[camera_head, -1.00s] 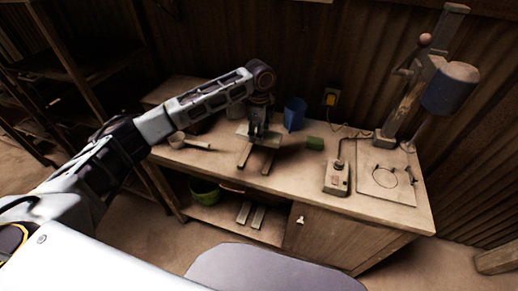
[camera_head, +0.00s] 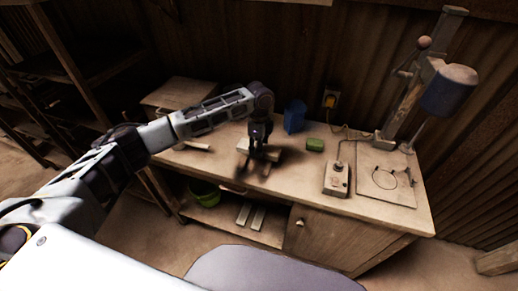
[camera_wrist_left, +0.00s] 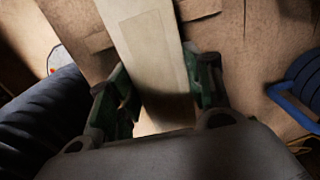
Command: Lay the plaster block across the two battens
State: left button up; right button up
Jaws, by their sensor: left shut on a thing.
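My left gripper (camera_head: 257,150) is low over the workbench, shut on the plaster block (camera_wrist_left: 145,40). In the left wrist view the block is a pale flat slab between the two green fingers (camera_wrist_left: 163,85). In the head view the gripper and wrist hide much of the block (camera_head: 270,154). The battens are wooden strips below it; one (camera_head: 243,165) shows in front of the gripper. In the wrist view short wooden ends stick out on both sides of the block, one at its left (camera_wrist_left: 98,41). I cannot tell whether the block touches them. My right gripper is not in view.
A blue jug (camera_head: 294,117) stands behind the gripper, and a green sponge (camera_head: 315,145) lies to its right. A control box (camera_head: 337,180) and a drill-press-like stand (camera_head: 410,90) are further right. A green bowl (camera_head: 205,195) is on the lower shelf.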

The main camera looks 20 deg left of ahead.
pick_arm(q)
jog(key=shift+f, duration=0.7)
jog(key=shift+f, duration=0.3)
jog(key=o, duration=1.4)
jog(key=shift+r, duration=0.1)
notch_tip(320, 180, up, 12)
jog(key=shift+r, duration=0.2)
